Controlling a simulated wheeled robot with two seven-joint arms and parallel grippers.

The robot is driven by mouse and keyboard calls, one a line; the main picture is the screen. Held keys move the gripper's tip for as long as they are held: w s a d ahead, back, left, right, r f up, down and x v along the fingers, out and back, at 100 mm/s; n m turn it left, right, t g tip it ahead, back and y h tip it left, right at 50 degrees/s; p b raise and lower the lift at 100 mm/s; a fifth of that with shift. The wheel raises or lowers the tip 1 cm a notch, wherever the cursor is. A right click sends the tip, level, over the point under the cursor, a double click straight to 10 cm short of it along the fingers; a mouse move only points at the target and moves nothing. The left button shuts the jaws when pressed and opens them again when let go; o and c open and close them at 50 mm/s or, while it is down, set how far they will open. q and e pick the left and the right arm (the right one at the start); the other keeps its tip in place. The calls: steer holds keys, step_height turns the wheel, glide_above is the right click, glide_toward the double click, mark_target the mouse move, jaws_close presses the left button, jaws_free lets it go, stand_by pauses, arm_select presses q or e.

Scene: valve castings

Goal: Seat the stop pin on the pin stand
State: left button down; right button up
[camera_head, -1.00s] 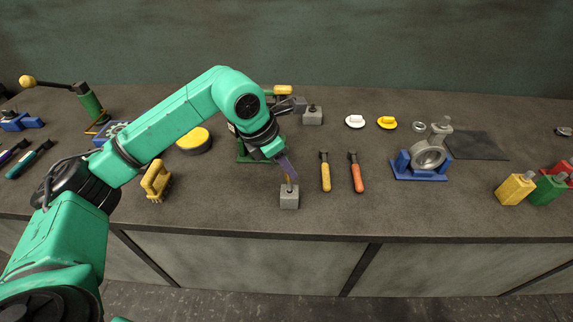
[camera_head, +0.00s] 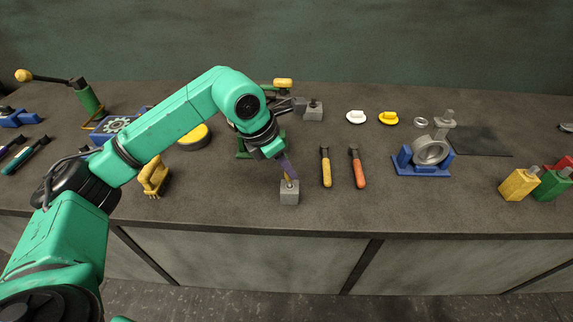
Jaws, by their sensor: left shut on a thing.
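My left gripper (camera_head: 288,170) points down over the front middle of the bench. It is shut on a small brass-coloured stop pin (camera_head: 288,180), of which only a short part shows below the purple fingers. The pin stand (camera_head: 289,194), a small grey block, stands right under the pin near the bench's front edge. The pin's lower end meets the top of the block in the picture; I cannot tell how deep it sits in it. My right gripper is out of view.
A black-and-yellow tool (camera_head: 326,168) and a black-and-orange tool (camera_head: 358,168) lie close to the right of the stand. A blue cradle with a metal ring casting (camera_head: 425,158) stands farther right.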

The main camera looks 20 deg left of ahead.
arm_select(q)
steer(key=shift+f+b, duration=1.15)
steer(key=shift+f, duration=0.3)
steer(key=c, duration=0.6)
jaws_free()
steer(key=b+v, duration=0.1)
steer(key=v, duration=1.3)
steer(key=shift+r, duration=0.3)
steer(key=shift+s+a, duration=0.15)
steer(key=shift+s, duration=0.05)
